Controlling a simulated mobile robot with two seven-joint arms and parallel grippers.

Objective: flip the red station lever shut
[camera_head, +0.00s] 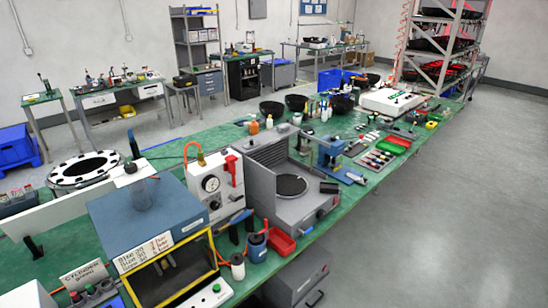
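A red lever (233,170) is on the upper right side of a white station box (214,190) with a round dial gauge (211,184). The box stands on the green bench near the middle of the head view. The lever looks roughly upright; I cannot tell whether it is open or shut. Neither of my grippers shows in the head view, and nothing is seen touching the lever.
Left of the station is a blue-topped, yellow-framed box (150,225) with a glass beaker on it. On its right is a grey hotplate-like unit (290,185). A red bin (281,242) sits in front. Grey floor is clear at right.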

